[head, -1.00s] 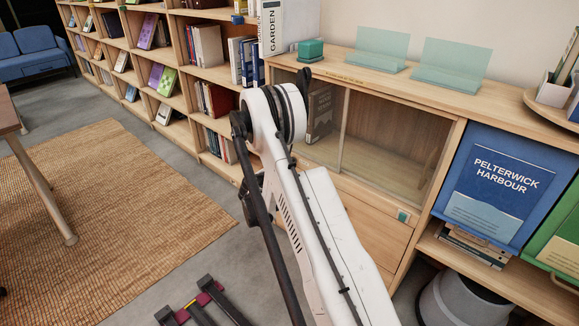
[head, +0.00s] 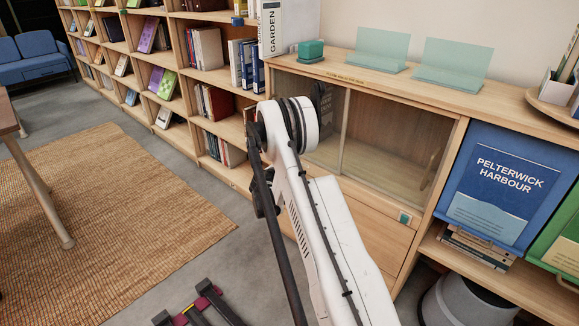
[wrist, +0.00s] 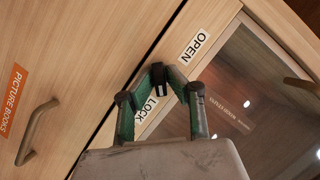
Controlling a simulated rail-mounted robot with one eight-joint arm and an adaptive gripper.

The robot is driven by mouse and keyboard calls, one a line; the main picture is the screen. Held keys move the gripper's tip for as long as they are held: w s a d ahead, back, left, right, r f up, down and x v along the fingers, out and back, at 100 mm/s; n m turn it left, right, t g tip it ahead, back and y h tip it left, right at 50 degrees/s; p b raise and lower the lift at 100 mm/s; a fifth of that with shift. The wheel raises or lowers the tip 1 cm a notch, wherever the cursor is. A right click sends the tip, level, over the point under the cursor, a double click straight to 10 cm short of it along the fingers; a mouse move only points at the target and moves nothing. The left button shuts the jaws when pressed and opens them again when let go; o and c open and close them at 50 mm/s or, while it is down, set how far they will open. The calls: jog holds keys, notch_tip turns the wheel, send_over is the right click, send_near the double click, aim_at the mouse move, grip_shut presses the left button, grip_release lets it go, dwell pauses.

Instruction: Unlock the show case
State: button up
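The show case (head: 455,122) is a wooden cabinet with sliding glass panes (head: 385,150), which look closed in the head view. In the wrist view its glass (wrist: 240,90) is at the right. On the wood beside it are an OPEN label (wrist: 194,46) and a LOCK label (wrist: 150,106). My gripper (wrist: 159,76) has green fingers that fold inward, with dark tips together between the two labels. Contact cannot be told. In the head view my arm hides the gripper.
Two clear greenish stands (head: 380,50) and a teal box (head: 311,50) stand on the cabinet top. A drawer marked PICTURE BOOKS has a curved handle (wrist: 34,132). A grey bin (head: 462,303) stands at the lower right. Bookshelves (head: 175,85) line the left.

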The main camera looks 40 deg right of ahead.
grip_shut()
jog(key=shift+w+a+n+g+h, duration=0.1)
jog(key=shift+n+g+h, duration=0.05)
jog(key=shift+n+g, duration=1.6)
jog(key=shift+w+d+n+g+h, duration=0.15)
jog(key=shift+n+g, duration=0.9)
jog(key=shift+n, duration=1.25)
jog(key=shift+w+a+n+g+h, duration=0.1)
jog(key=shift+a+n+g+h, duration=0.1)
jog(key=shift+n+g, duration=1.55)
jog(key=shift+n+t, duration=0.35)
jog(key=shift+n, duration=0.05)
